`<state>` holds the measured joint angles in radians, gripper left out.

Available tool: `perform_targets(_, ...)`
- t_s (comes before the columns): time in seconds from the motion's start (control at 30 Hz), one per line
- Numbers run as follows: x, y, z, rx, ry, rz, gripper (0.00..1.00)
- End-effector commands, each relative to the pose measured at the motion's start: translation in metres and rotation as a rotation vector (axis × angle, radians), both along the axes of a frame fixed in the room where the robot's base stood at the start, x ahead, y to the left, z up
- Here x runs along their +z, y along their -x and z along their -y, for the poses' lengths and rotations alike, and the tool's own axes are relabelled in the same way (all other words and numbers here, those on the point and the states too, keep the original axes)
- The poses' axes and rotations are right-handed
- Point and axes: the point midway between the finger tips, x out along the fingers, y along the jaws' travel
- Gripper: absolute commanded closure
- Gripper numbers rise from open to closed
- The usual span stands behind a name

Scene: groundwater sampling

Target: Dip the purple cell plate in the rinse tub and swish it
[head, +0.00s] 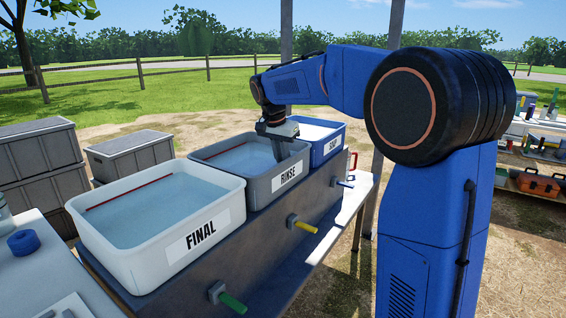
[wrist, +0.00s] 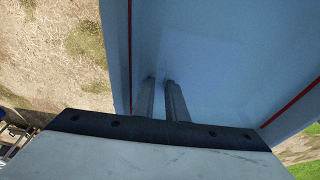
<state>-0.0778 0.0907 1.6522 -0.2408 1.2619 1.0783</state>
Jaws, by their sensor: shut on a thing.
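The grey tub labelled RINSE (head: 262,188) holds pale blue water and stands between the other two tubs. My gripper (head: 282,152) points down into it, near its right end. In the wrist view the two fingers (wrist: 160,82) are close together with a narrow gap, and their tips reach into the water of the rinse tub (wrist: 117,45). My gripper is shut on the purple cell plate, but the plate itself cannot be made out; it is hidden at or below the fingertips.
A white tub labelled FINAL (head: 155,245) stands nearer and a blue tub (head: 328,148) stands beyond. Coloured taps (head: 302,224) stick out from the bench front. A blue round object (head: 24,243) lies on the left table. Grey crates (head: 132,158) stand behind.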

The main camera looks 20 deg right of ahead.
Motion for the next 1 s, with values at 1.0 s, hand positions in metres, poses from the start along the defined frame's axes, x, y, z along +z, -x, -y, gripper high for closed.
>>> perform_targets(1.0,0.001,0.03,-0.042,0.0,0.0,0.001,1.0)
